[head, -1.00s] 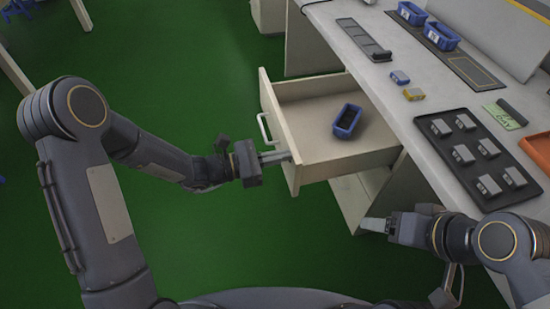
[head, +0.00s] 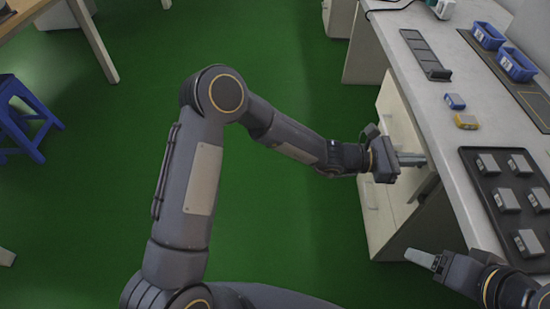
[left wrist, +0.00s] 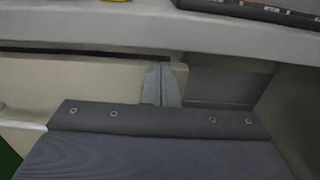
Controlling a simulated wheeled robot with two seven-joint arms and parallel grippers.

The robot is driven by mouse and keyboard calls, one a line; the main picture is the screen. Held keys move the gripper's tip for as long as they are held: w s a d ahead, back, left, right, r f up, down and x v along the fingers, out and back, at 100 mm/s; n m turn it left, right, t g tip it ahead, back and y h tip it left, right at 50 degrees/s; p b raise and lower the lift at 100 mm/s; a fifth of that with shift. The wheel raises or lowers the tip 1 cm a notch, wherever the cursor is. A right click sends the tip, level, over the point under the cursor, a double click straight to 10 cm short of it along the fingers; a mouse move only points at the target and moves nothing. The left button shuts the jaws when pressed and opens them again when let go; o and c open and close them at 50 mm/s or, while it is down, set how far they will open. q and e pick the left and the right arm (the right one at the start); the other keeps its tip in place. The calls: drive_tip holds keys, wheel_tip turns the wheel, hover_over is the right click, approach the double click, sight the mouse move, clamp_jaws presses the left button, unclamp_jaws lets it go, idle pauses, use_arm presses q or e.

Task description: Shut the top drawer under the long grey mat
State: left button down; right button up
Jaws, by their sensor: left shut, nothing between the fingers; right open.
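The long grey mat (head: 426,56) lies on the worktop, along its left edge. My right gripper (head: 420,258) is open and empty, low beside the worktop's near edge.
The worktop holds a dark tray (head: 480,205) of grey blocks, a small blue block (head: 455,101), a yellow block (head: 466,121) and blue bins (head: 516,66). A blue stool (head: 25,118) stands at far left. The green floor between is clear.

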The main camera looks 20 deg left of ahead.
sight(431, 160)
use_arm(q)
drive_tip(key=x, duration=0.4)
drive_tip(key=shift+d, duration=0.15)
drive_tip(key=shift+d+r, duration=0.1)
drive_tip(key=shift+r, duration=0.15)
